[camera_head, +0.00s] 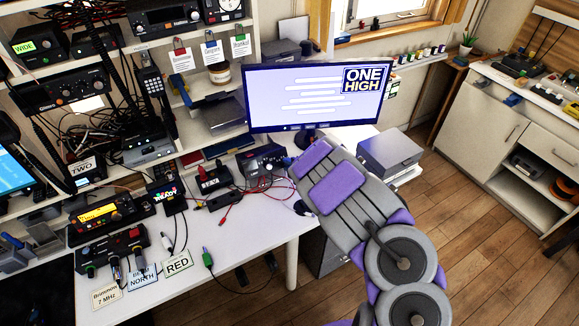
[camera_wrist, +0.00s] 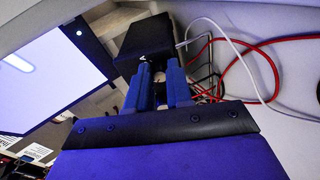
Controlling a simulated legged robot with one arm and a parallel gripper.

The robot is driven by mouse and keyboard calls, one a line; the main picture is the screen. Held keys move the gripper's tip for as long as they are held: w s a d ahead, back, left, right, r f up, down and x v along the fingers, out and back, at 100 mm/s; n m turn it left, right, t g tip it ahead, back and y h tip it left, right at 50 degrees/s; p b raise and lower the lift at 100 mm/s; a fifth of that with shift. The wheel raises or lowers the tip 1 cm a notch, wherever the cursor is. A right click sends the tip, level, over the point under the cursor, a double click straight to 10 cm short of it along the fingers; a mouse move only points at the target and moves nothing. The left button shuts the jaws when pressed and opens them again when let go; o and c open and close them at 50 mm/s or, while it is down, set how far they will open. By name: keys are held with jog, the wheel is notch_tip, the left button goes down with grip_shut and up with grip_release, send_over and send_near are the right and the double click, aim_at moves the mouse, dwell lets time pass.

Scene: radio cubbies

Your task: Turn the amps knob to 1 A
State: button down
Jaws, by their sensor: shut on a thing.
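The power supply is a small black box (camera_head: 262,160) with red and black leads, on the white desk left of the monitor's foot. In the wrist view its black body (camera_wrist: 148,37) is just ahead of my gripper (camera_wrist: 160,72). The blue fingers are closed around a small knob at its front, mostly hidden between them. I cannot read its label or setting. In the head view my purple and grey arm reaches to the box from the right, and the fingertips are hard to make out.
A monitor (camera_head: 315,97) stands close behind and beside the gripper. Red and white cables (camera_wrist: 262,75) loop at the right in the wrist view. Radios and a small black box (camera_head: 213,180) crowd the desk to the left. A grey box (camera_head: 389,154) stands right of my arm.

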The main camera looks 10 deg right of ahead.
jog(key=shift+s+f, duration=0.1)
jog(key=shift+f, duration=0.05)
dwell(0.3)
jog(key=c, duration=1)
grip_release()
jog(key=p+v, duration=0.4)
jog(key=v, duration=1.3)
jog(key=shift+s, duration=0.1)
